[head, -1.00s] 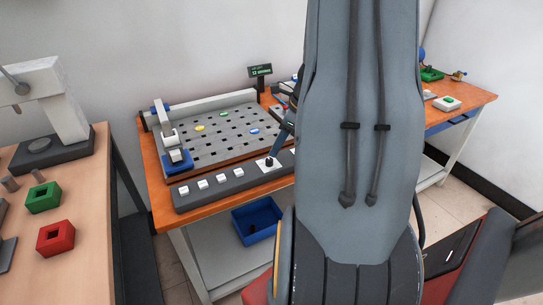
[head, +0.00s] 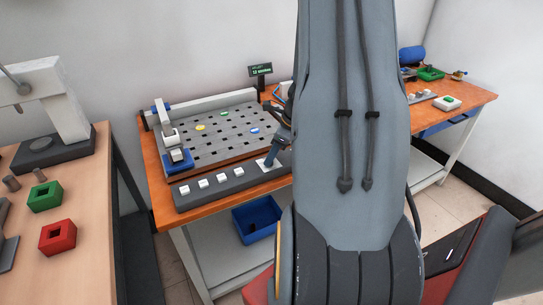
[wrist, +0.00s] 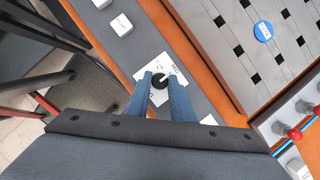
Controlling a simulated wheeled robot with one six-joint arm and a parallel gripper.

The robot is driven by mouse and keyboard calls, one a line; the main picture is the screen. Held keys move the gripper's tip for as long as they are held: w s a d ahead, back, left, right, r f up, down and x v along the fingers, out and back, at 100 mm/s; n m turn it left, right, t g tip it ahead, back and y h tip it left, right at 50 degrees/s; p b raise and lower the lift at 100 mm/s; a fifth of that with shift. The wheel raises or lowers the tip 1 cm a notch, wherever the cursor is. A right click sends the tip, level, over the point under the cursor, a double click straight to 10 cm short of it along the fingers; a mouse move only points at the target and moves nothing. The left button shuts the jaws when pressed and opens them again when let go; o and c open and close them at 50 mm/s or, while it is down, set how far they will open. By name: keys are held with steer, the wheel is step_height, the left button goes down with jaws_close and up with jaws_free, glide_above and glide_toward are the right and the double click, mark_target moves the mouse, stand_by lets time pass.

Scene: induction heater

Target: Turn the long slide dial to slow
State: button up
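The long slide dial is a small black knob (wrist: 160,80) on a white square plate (wrist: 185,79) with printed marks, partly covered by my fingers. In the wrist view my gripper (wrist: 159,76) has its two blue fingers apart, one on each side of the knob. I cannot tell whether they touch it. In the head view my gripper (head: 268,162) is down at the plate on the grey front panel (head: 213,199), and the knob is hidden. The print is too small to read a setting.
Several white buttons (head: 204,184) line the panel left of the dial. Behind it lies a slotted grey plate (head: 215,133) with coloured discs. A small display (head: 261,70) stands behind. Red-tipped levers (wrist: 296,134) show at the wrist view's right. My arm hides the bench's middle.

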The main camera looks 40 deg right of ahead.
mark_target(277, 160)
steer(key=shift+n+y, duration=0.3)
steer(key=shift+n, duration=0.1)
jaws_close()
steer(key=n, duration=0.2)
steer(key=n+g+y+p, duration=0.1)
steer(key=n, duration=0.1)
steer(key=shift+w+d+n, duration=0.1)
steer(key=shift+w+n, duration=0.1)
steer(key=shift+n, duration=0.2)
steer(key=n+g, duration=0.1)
steer(key=n, duration=0.2)
steer(key=n+g, duration=0.1)
steer(key=n, duration=0.2)
steer(key=shift+w+g+y, duration=0.15)
steer(key=shift+g+y, duration=0.25)
steer(key=shift+n, duration=0.3)
steer(key=o, duration=1)
jaws_free()
steer(key=shift+d+r, duration=0.1)
steer(key=b+v, duration=0.2)
steer(key=v, duration=0.5)
steer(key=shift+w+r, duration=0.1)
steer(key=shift+r, duration=0.2)
